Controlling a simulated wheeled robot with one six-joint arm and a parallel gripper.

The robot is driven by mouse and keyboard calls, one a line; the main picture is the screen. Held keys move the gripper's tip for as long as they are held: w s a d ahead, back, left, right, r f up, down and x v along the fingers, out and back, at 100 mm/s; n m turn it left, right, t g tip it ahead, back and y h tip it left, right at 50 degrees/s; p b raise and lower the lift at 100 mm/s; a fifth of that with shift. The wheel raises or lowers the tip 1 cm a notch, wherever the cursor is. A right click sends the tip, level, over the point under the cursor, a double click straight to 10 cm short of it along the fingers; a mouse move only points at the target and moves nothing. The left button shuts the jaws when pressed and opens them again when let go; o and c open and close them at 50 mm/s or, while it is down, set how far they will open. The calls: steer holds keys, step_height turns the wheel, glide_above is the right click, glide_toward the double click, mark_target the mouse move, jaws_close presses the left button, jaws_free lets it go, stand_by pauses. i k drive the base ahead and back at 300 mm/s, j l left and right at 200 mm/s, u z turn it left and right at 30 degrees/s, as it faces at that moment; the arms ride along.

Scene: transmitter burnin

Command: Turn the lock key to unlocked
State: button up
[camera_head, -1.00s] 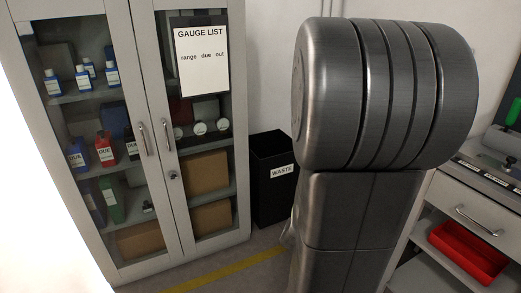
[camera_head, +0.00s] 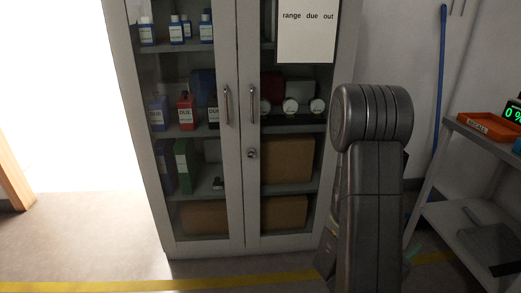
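The lock (camera_head: 251,153) is a small round silver piece on the right door of the grey glass-front cabinet (camera_head: 243,195), just below the door handles. It is too small to tell which way the key points. My arm stands upright in front of the cabinet's right edge, to the right of the lock and apart from it in the picture. My gripper does not show clearly in this view.
Two vertical handles (camera_head: 226,105) flank the door seam. Bottles, gauges and boxes stand inside behind glass. A grey bench with an orange tray (camera_head: 487,127) is at the right. A yellow floor line (camera_head: 200,284) crosses in front; the floor at left is clear.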

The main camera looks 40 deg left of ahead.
mark_target(251, 152)
steer(key=i+j+u, duration=0.2)
steer(key=i+u, duration=0.15)
steer(key=i, duration=0.15)
steer(key=i+u, duration=0.45)
steer(key=u, duration=1.3)
